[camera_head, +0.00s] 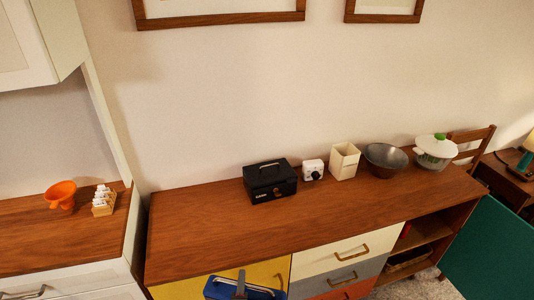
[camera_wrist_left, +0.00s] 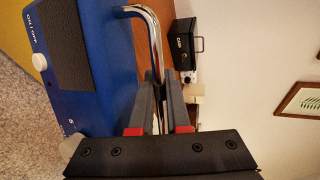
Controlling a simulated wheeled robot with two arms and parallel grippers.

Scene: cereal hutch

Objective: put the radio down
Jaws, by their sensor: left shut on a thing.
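The blue radio (camera_head: 216,290) is at the bottom edge of the head view, in front of the sideboard's yellow drawer, and is partly cut off. In the left wrist view the radio (camera_wrist_left: 108,75) shows a dark speaker panel, a white knob and a chrome carrying handle (camera_wrist_left: 152,35). My left gripper (camera_head: 240,284) is shut on that handle; its grey fingers with red marks show in the left wrist view (camera_wrist_left: 160,85). My right gripper is in neither view.
The wooden sideboard top (camera_head: 210,235) is clear at its front and left. Along its back stand a black cash box (camera_head: 270,182), a white timer-like item (camera_head: 313,170), a cream holder (camera_head: 344,162), a grey bowl (camera_head: 386,158) and a white pot (camera_head: 434,152). A green door (camera_head: 490,250) hangs open at right.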

